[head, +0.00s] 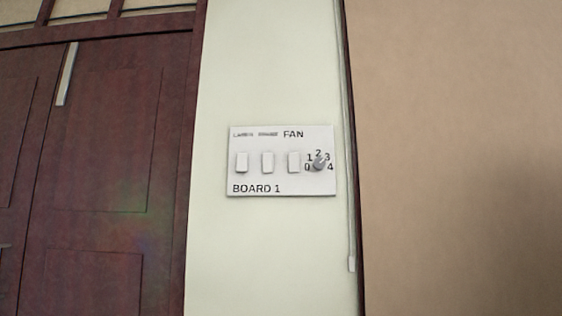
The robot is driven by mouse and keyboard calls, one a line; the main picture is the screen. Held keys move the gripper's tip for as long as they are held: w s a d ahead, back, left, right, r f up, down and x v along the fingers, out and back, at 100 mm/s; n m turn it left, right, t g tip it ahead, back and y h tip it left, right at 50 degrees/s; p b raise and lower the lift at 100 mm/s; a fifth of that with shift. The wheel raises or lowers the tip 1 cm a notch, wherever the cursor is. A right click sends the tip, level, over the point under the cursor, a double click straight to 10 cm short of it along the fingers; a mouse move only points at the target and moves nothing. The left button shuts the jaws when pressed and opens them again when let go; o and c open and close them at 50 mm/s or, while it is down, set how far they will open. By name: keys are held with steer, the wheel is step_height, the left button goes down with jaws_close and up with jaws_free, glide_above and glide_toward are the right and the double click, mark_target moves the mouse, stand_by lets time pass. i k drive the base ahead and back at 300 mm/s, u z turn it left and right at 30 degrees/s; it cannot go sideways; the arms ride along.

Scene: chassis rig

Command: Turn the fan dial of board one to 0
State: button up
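Board one (282,190) is a white switch plate on the pale wall, marked "BOARD 1" at its lower left. The fan dial (318,164) is a small grey knob at the board's right end, ringed by the numbers 0, 1, 2, 3 and 4. The 0 is at its lower left and the 4 at its lower right. The knob seems to lean toward the upper right, near 2 and 3, but it is too small to read its setting surely. My gripper is not in view, and nothing touches the dial.
Three white rocker switches (267,162) sit in a row left of the dial, under small labels and the word "FAN". A dark red wooden door (100,150) stands at left. A thin pale conduit (348,200) runs down right of the board, beside a tan panel (460,160).

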mark_target(318, 163)
steer(key=k, duration=0.55)
steer(key=u, duration=0.8)
steer(key=i, duration=1)
steer(key=u, duration=0.25)
